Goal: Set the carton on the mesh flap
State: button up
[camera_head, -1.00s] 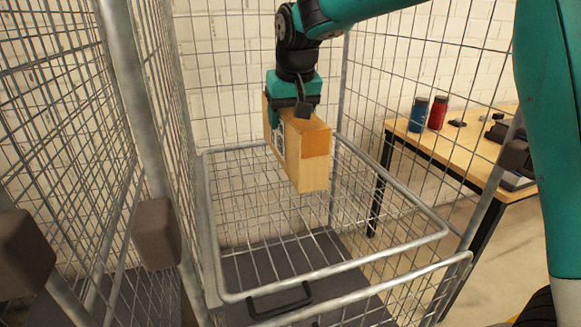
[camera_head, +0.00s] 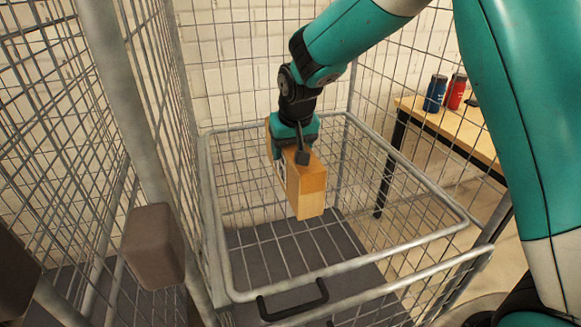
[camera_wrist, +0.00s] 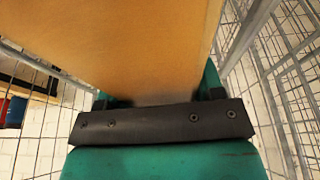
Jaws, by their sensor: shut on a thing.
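The carton (camera_head: 308,189) is a tan box with a darker tape patch and a printed label on its side. My gripper (camera_head: 296,152) is shut on its upper part and holds it upright in the air, inside the wire cage. In the wrist view the carton (camera_wrist: 130,45) fills the upper middle, against the dark gripper bar. The mesh flap (camera_head: 400,246) is a wire panel with a rounded metal frame and a black handle (camera_head: 292,301) at its front. The carton hangs above it; I cannot tell the exact gap. Part of the mesh is hidden behind the carton.
Mesh walls with thick posts (camera_head: 125,110) stand close on the left, with a brown corner block (camera_head: 152,245). A grey floor panel (camera_head: 262,252) lies below the mesh.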

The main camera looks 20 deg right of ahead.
aim_at(296, 147)
jog(key=shift+f, duration=2.7)
jog(key=shift+f, duration=0.15)
jog(key=o, duration=1.2)
jog(key=shift+o, duration=0.2)
jog(key=v, duration=1.1)
jog(key=shift+s, duration=0.1)
jog(key=shift+s+a+r, duration=0.15)
jog(key=shift+s+r, duration=0.75)
jog(key=shift+r, duration=0.05)
jog(key=s+a+r+n+g+y, duration=0.1)
jog(key=s+a+n+y, duration=0.1)
jog(key=s, duration=1.1)
jog(key=s+a+r+n+g+y, duration=0.2)
jog(key=s+n, duration=0.3)
jog(key=s, duration=0.9)
